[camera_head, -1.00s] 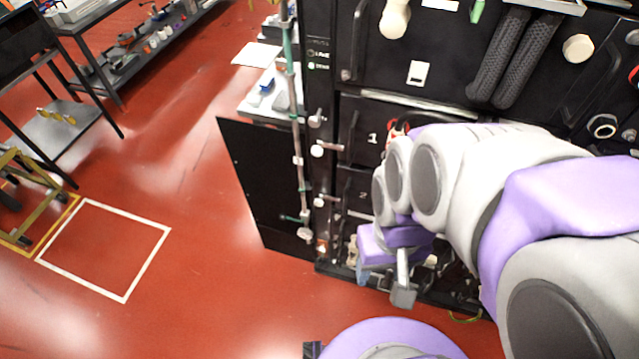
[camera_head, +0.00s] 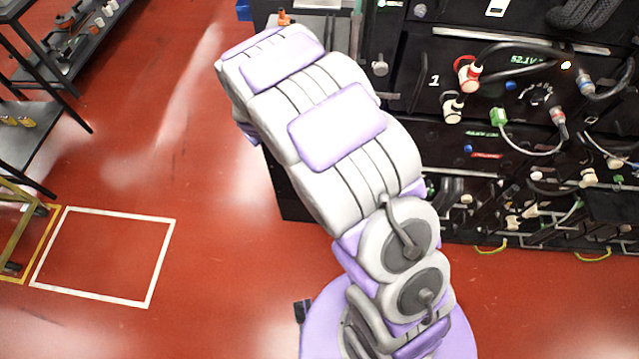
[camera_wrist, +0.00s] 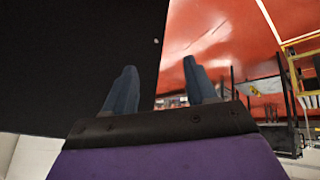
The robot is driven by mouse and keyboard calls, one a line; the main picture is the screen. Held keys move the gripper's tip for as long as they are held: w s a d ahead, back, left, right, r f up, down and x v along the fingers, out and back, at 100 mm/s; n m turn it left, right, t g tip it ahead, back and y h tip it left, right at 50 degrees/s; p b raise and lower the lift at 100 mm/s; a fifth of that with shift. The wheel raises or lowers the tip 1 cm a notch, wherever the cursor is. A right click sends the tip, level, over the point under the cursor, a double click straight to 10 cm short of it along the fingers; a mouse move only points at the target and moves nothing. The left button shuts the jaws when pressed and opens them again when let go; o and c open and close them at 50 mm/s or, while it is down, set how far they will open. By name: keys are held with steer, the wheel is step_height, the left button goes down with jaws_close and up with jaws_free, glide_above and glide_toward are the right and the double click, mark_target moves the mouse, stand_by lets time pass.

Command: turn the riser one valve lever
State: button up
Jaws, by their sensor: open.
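In the head view a short upper stretch of what looks like the riser pipe (camera_head: 356,36) shows at the cabinet's left edge. My arm covers the area below it, and I cannot make out the valve lever in either current view. My gripper (camera_wrist: 160,84) shows in the wrist view with its two blue-grey fingers apart and nothing between them. A black panel (camera_wrist: 75,50) fills the left of that view, behind the left finger. I cannot tell how far the fingers are from it. In the head view my gripper is hidden behind my arm.
The black battery cabinet (camera_head: 410,75) stands at the right with cables and connectors on its front. Red floor with a white outlined square (camera_head: 105,255) lies open at the left. Dark shelving (camera_head: 35,140) stands at the far left.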

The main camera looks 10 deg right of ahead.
steer(key=w+a+f+n+t+h+b, duration=0.1)
steer(key=w+a+f, duration=0.1)
steer(key=f, duration=0.5)
steer(key=w+a+f+n+t+h+b, duration=0.1)
steer(key=w+a+f+h, duration=0.1)
steer(key=f, duration=0.4)
steer(key=s+d+f+n+t+h+b, duration=0.1)
steer(key=s+d+f+n+h, duration=0.1)
steer(key=f, duration=0.5)
steer(key=s+d+f+n+t+h+b, duration=0.1)
steer(key=s+f+t, duration=0.1)
steer(key=f, duration=0.4)
steer(key=s+d+f+n+t+h+b, duration=0.1)
steer(key=s+d+f+n+t+h, duration=0.2)
steer(key=s, duration=0.4)
steer(key=s+d+f+n+h+b, duration=0.1)
steer(key=s+d+f+n+h, duration=0.1)
steer(key=s+d+f+n, duration=0.35)
steer(key=shift+m, duration=0.95)
steer(key=x, duration=0.9)
steer(key=a+x, duration=0.1)
steer(key=x, duration=0.4)
steer(key=shift+w+d+p, duration=0.1)
steer(key=shift+w+p, duration=0.25)
steer(key=shift+w, duration=0.25)
jaws_close()
